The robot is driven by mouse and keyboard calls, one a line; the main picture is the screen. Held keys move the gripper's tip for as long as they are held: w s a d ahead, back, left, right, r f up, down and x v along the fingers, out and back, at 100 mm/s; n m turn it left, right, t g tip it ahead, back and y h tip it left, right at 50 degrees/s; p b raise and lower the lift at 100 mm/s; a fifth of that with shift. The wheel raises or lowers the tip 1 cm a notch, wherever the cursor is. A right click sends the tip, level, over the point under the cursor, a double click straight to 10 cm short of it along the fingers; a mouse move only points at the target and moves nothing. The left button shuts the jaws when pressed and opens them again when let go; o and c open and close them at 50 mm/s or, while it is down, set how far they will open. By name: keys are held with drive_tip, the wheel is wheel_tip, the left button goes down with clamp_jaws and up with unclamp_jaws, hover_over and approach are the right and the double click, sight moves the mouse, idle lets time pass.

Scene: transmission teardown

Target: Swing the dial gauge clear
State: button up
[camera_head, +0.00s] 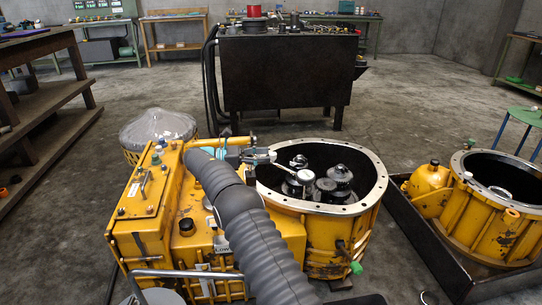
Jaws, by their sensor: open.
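The yellow transmission housing (335,235) stands in the foreground with a wide, round, open top. Dark gears and shafts (340,176) show inside it. A small pale round disc, which looks like the dial gauge (305,176), sits over the gears near the left side of the opening. A thin arm seems to run from it up and left to the rim. My gripper (268,157) is at the left rim of the opening, just up and left of the disc. It is open and looks empty. Its fingertips are small here, and contact with the gauge arm cannot be told.
A second yellow housing (485,215) lies in a dark tray (418,232) on the right. A dark workbench (287,75) with parts stands behind. A wooden shelf (40,125) is at the left. Concrete floor is clear between the housing and the workbench.

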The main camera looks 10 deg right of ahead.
sight(251, 156)
drive_tip(key=shift+w+a, duration=0.2)
drive_tip(key=shift+a, duration=1.65)
